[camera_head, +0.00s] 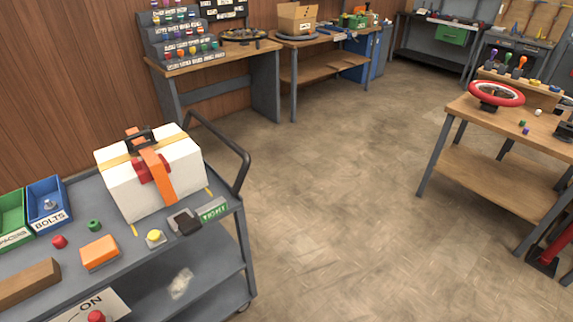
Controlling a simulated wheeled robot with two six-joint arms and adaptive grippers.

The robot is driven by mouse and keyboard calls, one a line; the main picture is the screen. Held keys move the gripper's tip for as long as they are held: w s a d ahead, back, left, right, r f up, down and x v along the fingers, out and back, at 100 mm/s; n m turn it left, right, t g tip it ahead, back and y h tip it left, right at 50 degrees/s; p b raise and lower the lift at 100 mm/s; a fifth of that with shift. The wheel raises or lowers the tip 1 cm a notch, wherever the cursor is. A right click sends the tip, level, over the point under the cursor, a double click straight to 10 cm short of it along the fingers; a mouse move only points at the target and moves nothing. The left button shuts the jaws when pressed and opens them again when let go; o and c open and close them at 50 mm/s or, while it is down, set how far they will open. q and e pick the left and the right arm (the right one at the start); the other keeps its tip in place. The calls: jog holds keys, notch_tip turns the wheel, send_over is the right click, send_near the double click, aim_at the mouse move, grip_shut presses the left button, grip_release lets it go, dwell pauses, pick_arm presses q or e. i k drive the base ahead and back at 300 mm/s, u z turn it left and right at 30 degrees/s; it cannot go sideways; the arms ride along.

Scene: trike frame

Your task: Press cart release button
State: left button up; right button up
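A grey cart (225,238) stands at the lower left, with a dark push handle (243,165) at its right end. A yellow button (154,236) on a small pale base sits near the cart top's front edge. No label that I can read names either one as the release button. Neither of my grippers is in view.
A white box (120,185) with an orange strap stands on the cart. Green (11,222) and blue bins (62,190), an orange block (99,252) and a brown bar (27,284) lie left. Workbenches line the back and right. The middle floor (340,200) is clear.

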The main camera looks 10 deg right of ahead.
aim_at(154, 235)
jog(key=z, duration=1.6)
jog(key=i, duration=2)
jog(key=u, duration=3.1)
